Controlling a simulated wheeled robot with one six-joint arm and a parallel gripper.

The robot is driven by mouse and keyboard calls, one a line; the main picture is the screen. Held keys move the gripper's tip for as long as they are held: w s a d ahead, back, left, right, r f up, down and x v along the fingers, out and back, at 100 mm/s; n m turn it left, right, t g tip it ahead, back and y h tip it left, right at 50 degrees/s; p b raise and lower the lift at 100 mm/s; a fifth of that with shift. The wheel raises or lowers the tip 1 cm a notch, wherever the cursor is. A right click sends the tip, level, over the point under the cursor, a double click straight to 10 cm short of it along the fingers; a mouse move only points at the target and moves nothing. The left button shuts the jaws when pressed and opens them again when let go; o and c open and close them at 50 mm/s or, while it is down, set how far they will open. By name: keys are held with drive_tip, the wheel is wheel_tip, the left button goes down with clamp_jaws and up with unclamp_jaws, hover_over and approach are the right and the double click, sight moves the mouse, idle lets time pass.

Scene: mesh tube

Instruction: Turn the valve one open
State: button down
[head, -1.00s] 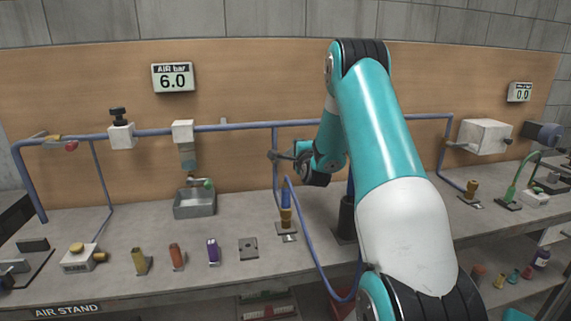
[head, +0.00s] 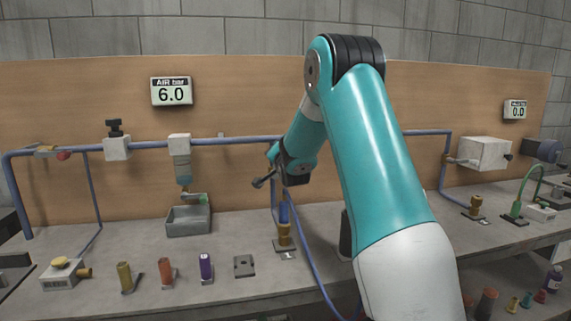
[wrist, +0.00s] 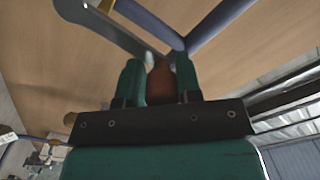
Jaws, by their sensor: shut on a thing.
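My gripper (wrist: 159,74) has its two teal fingers closed around a red-brown rounded grip (wrist: 161,84) in the wrist view. A grey bar (wrist: 105,28) runs down toward that grip and looks like a lever. In the head view my gripper's end is at the blue pipe drop in the middle, with a small dark part (head: 258,183) sticking out to the left. The fingers and what they hold are hidden there by my arm. Another lever valve with a red grip (head: 63,156) is on the pipe at the far left.
The blue pipe (head: 240,141) runs along the wooden panel. An "AIR bar" display (head: 171,91) reads 6.0; the right display (head: 515,109) reads 0.0. A grey tray (head: 188,221), coloured fittings (head: 205,266) and a brass fitting (head: 284,236) stand on the bench.

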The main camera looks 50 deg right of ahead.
drive_tip(key=shift+w+a+f+n+b, duration=0.3)
drive_tip(key=shift+a+f+n+b, duration=0.3)
drive_tip(key=shift+n, duration=0.3)
drive_tip(key=shift+a, duration=0.1)
drive_tip(key=c, duration=0.9)
unclamp_jaws()
drive_tip(key=shift+w+a+r, duration=0.1)
drive_tip(key=shift+a, duration=0.05)
drive_tip(key=shift+r, duration=0.1)
drive_tip(key=shift+d+r, duration=0.2)
drive_tip(key=shift+d, duration=0.05)
drive_tip(key=b+v, duration=0.4)
drive_tip(key=v, duration=1.3)
drive_tip(key=shift+s+r+b, duration=0.15)
drive_tip(key=shift+s+b, duration=0.1)
drive_tip(key=shift+b, duration=0.15)
drive_tip(key=shift+a, duration=0.1)
